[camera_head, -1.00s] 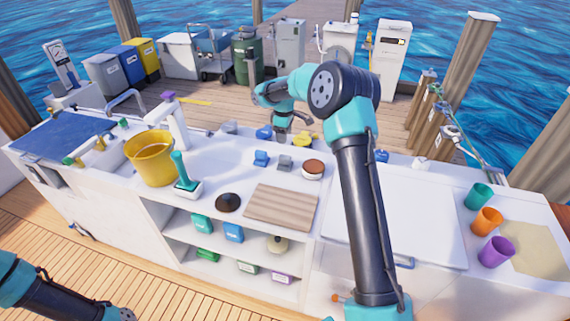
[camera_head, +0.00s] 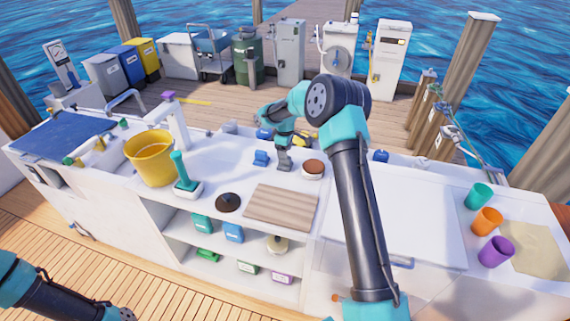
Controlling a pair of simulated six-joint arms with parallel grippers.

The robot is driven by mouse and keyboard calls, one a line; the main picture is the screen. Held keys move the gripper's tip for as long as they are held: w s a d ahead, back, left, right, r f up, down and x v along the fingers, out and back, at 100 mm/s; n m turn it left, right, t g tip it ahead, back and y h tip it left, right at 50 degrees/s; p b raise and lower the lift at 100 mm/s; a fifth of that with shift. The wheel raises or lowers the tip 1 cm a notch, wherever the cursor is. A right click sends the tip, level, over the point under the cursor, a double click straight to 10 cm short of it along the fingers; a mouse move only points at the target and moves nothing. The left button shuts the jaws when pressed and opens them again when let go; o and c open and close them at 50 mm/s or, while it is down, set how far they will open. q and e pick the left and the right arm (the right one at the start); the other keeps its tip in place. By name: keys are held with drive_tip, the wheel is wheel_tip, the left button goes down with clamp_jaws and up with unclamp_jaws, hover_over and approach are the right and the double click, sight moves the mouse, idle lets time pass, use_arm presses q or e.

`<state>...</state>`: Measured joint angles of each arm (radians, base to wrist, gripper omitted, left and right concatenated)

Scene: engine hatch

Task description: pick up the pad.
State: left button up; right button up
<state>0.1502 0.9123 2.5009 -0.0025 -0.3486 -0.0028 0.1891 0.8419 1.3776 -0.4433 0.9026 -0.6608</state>
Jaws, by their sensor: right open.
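A small grey block (camera_head: 283,167), which may be the pad, sits on the white counter (camera_head: 220,160) between a small blue block (camera_head: 261,158) and a round brown-topped item in a white holder (camera_head: 313,168). My right gripper (camera_head: 284,156) is open and points down right at the grey block, hiding much of it. I cannot tell whether the fingers touch it. Only links of my left arm show at the lower left; its gripper is out of view.
A wooden board (camera_head: 282,207) and a black disc (camera_head: 228,202) lie at the counter's front. A yellow bucket (camera_head: 151,158) and a green-handled brush (camera_head: 183,172) stand left. Several cups, including an orange one (camera_head: 487,221), stand right. The white panel (camera_head: 410,225) is clear.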

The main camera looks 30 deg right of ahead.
drive_tip(key=shift+s+f, duration=0.1)
drive_tip(key=shift+f, duration=1.8)
drive_tip(key=shift+c, duration=0.3)
drive_tip(key=c, duration=1)
drive_tip(key=shift+r, duration=1.85)
drive_tip(key=s+a, duration=0.2)
drive_tip(key=s, duration=0.2)
drive_tip(key=s+a+r, duration=0.1)
drive_tip(key=s+a, duration=0.2)
drive_tip(key=s, duration=0.2)
drive_tip(key=s+a, duration=0.3)
drive_tip(key=s, duration=0.1)
drive_tip(key=shift+s+a+r, duration=0.15)
drive_tip(key=shift+s, duration=0.2)
